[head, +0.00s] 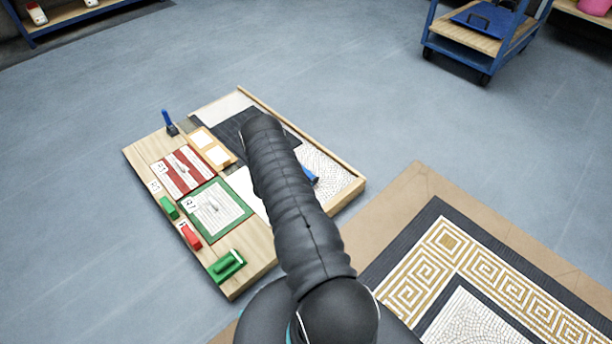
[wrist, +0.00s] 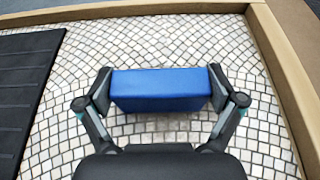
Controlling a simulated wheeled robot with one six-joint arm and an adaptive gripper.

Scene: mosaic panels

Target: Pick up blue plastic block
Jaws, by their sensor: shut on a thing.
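The blue plastic block (wrist: 162,90) is between the two fingers of my gripper (wrist: 165,92) in the wrist view. The fingers press on its left and right ends. Below it is a white mosaic panel (wrist: 150,38); I cannot tell whether the block touches the panel or is just above it. In the head view a small part of the blue block (head: 310,174) shows beside my arm, over the white mosaic area (head: 335,172). My arm hides the gripper and the rest of the block there.
A wooden rim (wrist: 283,70) runs along the panel's right side. A dark ribbed panel (wrist: 25,85) lies at left. The board (head: 146,158) holds a red striped panel (head: 170,177), green blocks (head: 224,267) and a red block (head: 191,235). A blue cart (head: 466,42) stands farther back.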

